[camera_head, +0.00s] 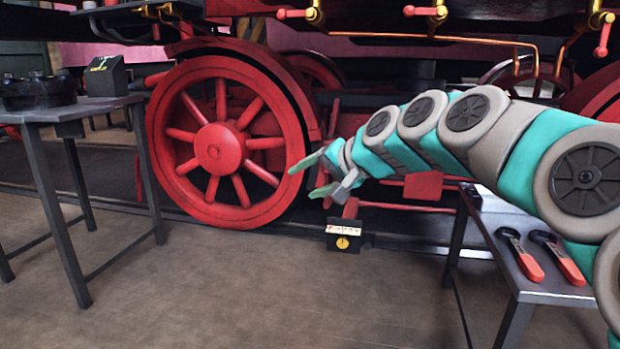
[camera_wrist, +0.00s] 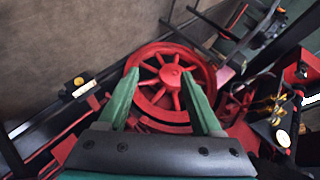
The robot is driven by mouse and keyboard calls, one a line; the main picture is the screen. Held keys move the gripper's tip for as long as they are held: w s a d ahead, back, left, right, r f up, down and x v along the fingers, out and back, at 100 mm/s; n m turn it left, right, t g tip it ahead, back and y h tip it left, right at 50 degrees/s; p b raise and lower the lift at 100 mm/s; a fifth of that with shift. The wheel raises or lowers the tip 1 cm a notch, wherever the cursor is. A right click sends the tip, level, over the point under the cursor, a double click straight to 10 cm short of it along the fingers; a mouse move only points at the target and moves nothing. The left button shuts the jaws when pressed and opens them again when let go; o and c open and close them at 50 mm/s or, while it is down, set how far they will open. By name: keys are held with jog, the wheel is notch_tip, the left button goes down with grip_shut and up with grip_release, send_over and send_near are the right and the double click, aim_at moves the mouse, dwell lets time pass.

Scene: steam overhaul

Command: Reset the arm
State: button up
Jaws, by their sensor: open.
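My arm reaches in from the right side of the head view, bent over the right table. My gripper (camera_head: 310,177) is at its end, in front of the red locomotive and just right of the big red wheel (camera_head: 220,148). Its two green fingers are spread apart with nothing between them. In the wrist view my gripper (camera_wrist: 160,76) is open and empty, and the red wheel (camera_wrist: 163,106) shows beyond and between the fingers. I cannot tell the exact distance to the wheel.
A dark table (camera_head: 100,103) at left holds a dark round part (camera_head: 40,92) and a small box (camera_head: 105,76). A right table (camera_head: 510,268) holds two red-handled tools (camera_head: 522,256). A black box with a yellow dial (camera_head: 343,238) is near the rail. The middle floor (camera_head: 230,290) is clear.

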jog(key=s+d+f+n+g+h, duration=0.2)
jog(key=s+f, duration=0.6)
jog(key=s, duration=0.1)
jog(key=s+d+f+n+g+h, duration=0.1)
jog(key=s+d+f+g+h, duration=0.15)
jog(key=s+f, duration=0.6)
jog(key=s+d+f+g+h, duration=0.1)
jog(key=s+d+f+g, duration=0.2)
jog(key=s, duration=0.4)
jog(key=s+d+f+n+g+h, duration=0.1)
jog(key=s+d+f, duration=0.35)
jog(key=s, duration=0.35)
jog(key=s+d+f+g+h, duration=0.2)
jog(key=s+d+f, duration=0.15)
jog(key=s, duration=0.35)
notch_tip(320, 180, up, 14)
jog(key=s+p, duration=0.1)
jog(key=p, duration=1.3)
jog(key=shift+a+f, duration=0.15)
jog(key=shift+f, duration=0.1)
